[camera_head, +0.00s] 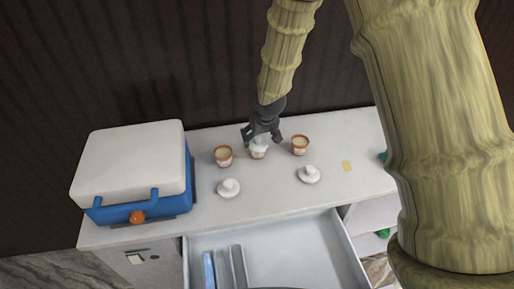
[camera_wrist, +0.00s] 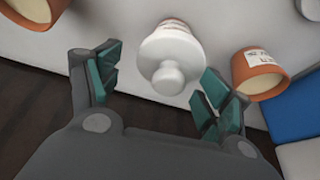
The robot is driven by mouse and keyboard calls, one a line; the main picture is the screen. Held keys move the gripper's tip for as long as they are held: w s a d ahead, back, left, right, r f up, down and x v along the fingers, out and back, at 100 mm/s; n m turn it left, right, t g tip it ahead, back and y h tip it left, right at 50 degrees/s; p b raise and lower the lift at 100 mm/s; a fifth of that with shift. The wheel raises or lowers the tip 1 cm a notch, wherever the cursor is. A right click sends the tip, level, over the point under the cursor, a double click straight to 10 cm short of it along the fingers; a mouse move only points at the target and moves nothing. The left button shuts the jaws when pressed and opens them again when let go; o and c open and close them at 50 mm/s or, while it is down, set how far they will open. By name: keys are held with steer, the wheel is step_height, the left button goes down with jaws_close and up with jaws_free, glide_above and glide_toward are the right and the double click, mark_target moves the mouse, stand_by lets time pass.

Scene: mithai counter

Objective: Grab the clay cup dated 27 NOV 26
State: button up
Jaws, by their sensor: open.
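Three clay cups stand in a row on the white counter. The middle cup (camera_head: 258,154) wears a white knobbed lid (camera_wrist: 170,60). The left cup (camera_head: 223,157) and the right cup (camera_head: 300,146) are uncovered. In the wrist view, the left cup (camera_wrist: 257,75) shows at the right with a white label, its print too small to read; the right cup (camera_wrist: 36,10) is cut off at the upper left. No date is readable. My gripper (camera_head: 262,141) is open above the middle cup, its fingers on either side of the lid, holding nothing.
Two loose white lids (camera_head: 229,188) (camera_head: 309,174) lie in front of the cups. A blue cooler box (camera_head: 140,207) with a white top stands at the left. An open drawer (camera_head: 290,262) juts out in front. A small yellow piece (camera_head: 347,166) lies to the right.

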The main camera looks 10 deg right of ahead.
mark_target(256, 143)
steer(key=shift+s+a+r, duration=0.1)
steer(key=shift+s+r, duration=0.05)
steer(key=shift+s, duration=0.2)
steer(key=shift+s+a+p, duration=0.1)
steer(key=shift+p, duration=0.4)
steer(key=x, duration=0.2)
steer(key=p+x, duration=0.1)
steer(key=x, duration=0.1)
steer(key=shift+w+a+r, duration=0.15)
steer(key=shift+w+a, duration=0.05)
steer(key=shift+f, duration=0.35)
steer(key=shift+w+f, duration=0.15)
steer(key=shift+f, duration=0.05)
steer(key=shift+r, duration=0.1)
steer(key=c, duration=1)
